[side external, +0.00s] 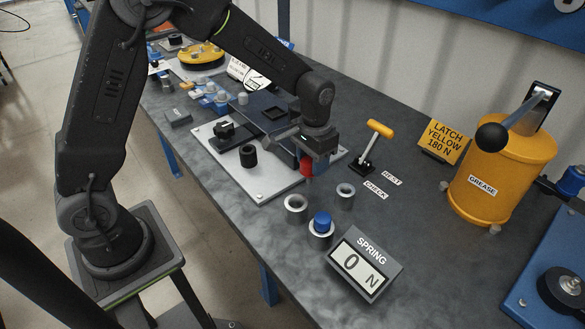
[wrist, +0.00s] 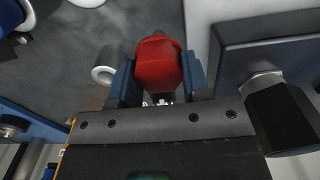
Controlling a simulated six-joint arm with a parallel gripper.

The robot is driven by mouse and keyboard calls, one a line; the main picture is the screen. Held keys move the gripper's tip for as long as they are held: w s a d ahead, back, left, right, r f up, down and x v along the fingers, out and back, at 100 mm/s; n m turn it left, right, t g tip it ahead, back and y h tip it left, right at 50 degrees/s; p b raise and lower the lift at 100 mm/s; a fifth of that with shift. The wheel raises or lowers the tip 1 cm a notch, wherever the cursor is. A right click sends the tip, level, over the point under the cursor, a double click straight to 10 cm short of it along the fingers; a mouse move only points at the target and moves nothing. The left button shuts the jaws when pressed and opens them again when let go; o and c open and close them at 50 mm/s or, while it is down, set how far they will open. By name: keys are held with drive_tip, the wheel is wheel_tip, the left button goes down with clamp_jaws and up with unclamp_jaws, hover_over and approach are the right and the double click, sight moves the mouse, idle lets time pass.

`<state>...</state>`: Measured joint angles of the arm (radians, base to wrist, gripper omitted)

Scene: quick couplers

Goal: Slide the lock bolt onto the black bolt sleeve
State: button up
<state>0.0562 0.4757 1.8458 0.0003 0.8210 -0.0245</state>
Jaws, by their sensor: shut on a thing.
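My gripper (side external: 312,160) is shut on a red piece (side external: 306,167), probably the lock bolt, above the right part of the white base plate (side external: 270,190). In the wrist view, the blue jaws of my gripper (wrist: 158,80) press on both sides of the red piece (wrist: 157,62); a short grey end shows beyond it. A black cylinder with an open top (side external: 248,156), possibly the bolt sleeve, stands on the plate to the left of my gripper. In the wrist view a black part (wrist: 285,118) with a metal collar sits at right, apart from the red piece.
Two grey cups (side external: 296,204) (side external: 345,192) and a cup with a blue piece (side external: 321,224) stand in front. A yellow-handled lever (side external: 376,140), a SPRING display reading 0 N (side external: 364,262) and a yellow grease drum (side external: 500,170) are rightward.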

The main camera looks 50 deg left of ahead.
drive_tip(key=shift+a+f, duration=0.1)
drive_tip(key=shift+a, duration=0.05)
drive_tip(key=o, duration=0.5)
drive_tip(key=shift+c, duration=1.5)
wheel_tip(320, 180, up, 16)
drive_tip(key=s+a+n, duration=0.3)
drive_tip(key=a, duration=0.5)
drive_tip(key=s+a+n, duration=0.3)
drive_tip(key=a, duration=0.5)
drive_tip(key=shift+s+a+f, duration=0.1)
drive_tip(key=shift+s+f, duration=0.05)
drive_tip(key=shift+f, duration=1.15)
drive_tip(key=shift+s+f, duration=0.1)
drive_tip(key=shift+f, duration=1.2)
